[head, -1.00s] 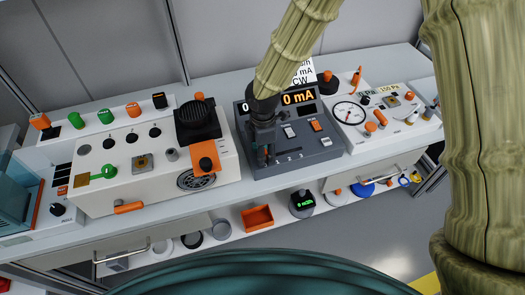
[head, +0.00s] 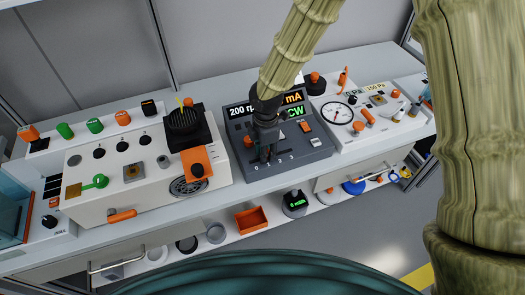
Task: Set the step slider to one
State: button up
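The dark grey control unit (head: 315,148) stands in the middle of the bench, with lit displays reading "200 rpm" and "mA" and a green "CW".
A red knob (head: 248,141) sits left of my gripper, and white and orange switches (head: 306,127) sit to its right. A white unit with a gauge (head: 337,113) stands at right. A cream unit with an orange flap (head: 197,163) stands at left. An orange bin (head: 251,220) lies below.

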jog(key=o, duration=0.4)
notch_tip(320, 180, up, 12)
dwell(0.6)
dwell(0.4)
